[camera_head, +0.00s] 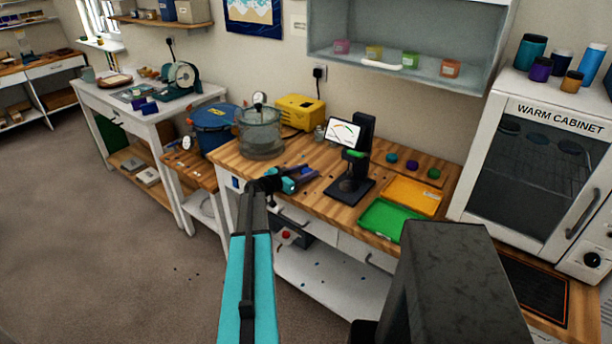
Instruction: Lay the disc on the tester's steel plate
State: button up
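The tester (364,133) is a black stand on the wooden bench with a tilted dial screen (343,133) and a green-banded head over a dark base (350,190). Its steel plate cannot be made out clearly under the head. My gripper (308,175) is just left of the tester base, over the bench's front part. Its fingers are small and dark here, so I cannot tell whether they are open or hold anything.
An orange tray (412,196) and a green tray (382,219) lie right of the tester. A clear pressure pot (260,132), blue drum (214,127) and yellow pump (300,111) stand left. The warm cabinet (540,150) stands at the right, and a shelf (408,78) hangs above.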

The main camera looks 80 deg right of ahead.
jog(key=c, duration=0.6)
jog(key=shift+r, duration=0.2)
jog(key=shift+r+b, duration=1.05)
jog(key=shift+r, duration=0.1)
jog(key=w+a+b, duration=0.1)
jog(key=a+b, duration=0.1)
jog(key=a, duration=0.3)
jog(key=w+a+r+b, duration=0.1)
jog(key=a+b, duration=0.1)
jog(key=a, duration=0.3)
jog(key=w+a+r+b, duration=0.1)
jog(key=w+a+b, duration=0.1)
jog(key=a, duration=0.3)
jog(key=shift+a+r, duration=0.15)
jog(key=shift+a, duration=0.1)
